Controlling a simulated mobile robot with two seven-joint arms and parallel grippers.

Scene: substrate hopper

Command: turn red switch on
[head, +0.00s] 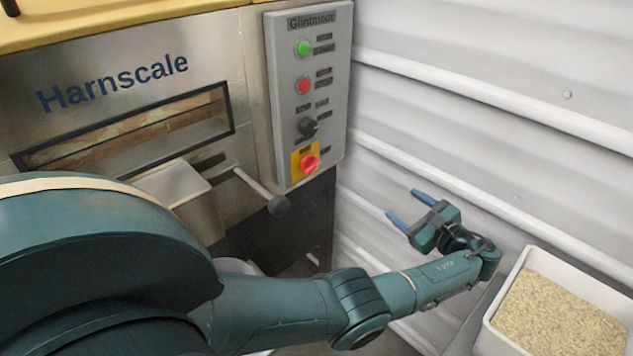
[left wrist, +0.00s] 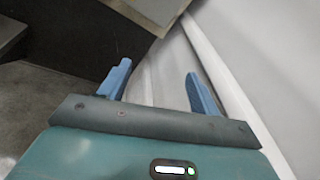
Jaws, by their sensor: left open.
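The red switch (head: 309,163) is a rotary knob on a yellow plate at the bottom of the grey control panel (head: 283,120), in the head view. Its exact turn angle is hard to read. My left gripper (head: 400,202) is open and empty, with two blue fingers. It is to the right of the panel and lower in the picture, apart from the switch, in front of the white corrugated wall. The left wrist view shows the open fingers (left wrist: 158,70) with nothing between them; the switch is not seen there. My right gripper is not in view.
Above the switch are a black knob (head: 307,126), a red button (head: 303,86) and a green button (head: 303,48). A lever with a dark ball (head: 278,206) sticks out left of the panel. A white bin of grain (head: 501,314) stands at lower right.

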